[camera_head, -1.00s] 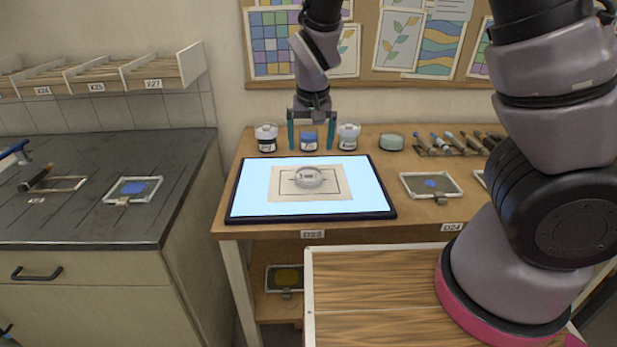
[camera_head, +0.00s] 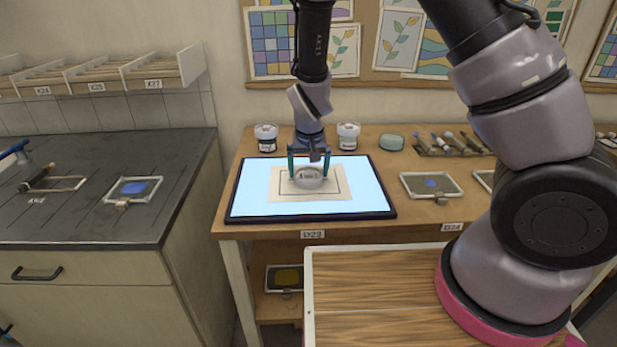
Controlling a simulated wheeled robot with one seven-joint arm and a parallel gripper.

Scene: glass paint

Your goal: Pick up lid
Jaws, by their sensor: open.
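The lid (camera_head: 309,180) is a small round pale disc with a dark mark on top. It lies on a beige sheet (camera_head: 334,195) on the lit light pad (camera_head: 245,193). My gripper (camera_head: 308,171) points down with its teal fingers apart, one on each side of the lid. The fingertips are around the lid's height; whether they touch it I cannot tell. The back part of the lid is partly hidden by my gripper.
Paint jars (camera_head: 266,138) and (camera_head: 348,136) stand behind the pad, close to my gripper. A green pot (camera_head: 391,141), brushes (camera_head: 455,143) and a framed tile (camera_head: 431,185) lie to the right. A dark counter (camera_head: 80,225) stands at the left.

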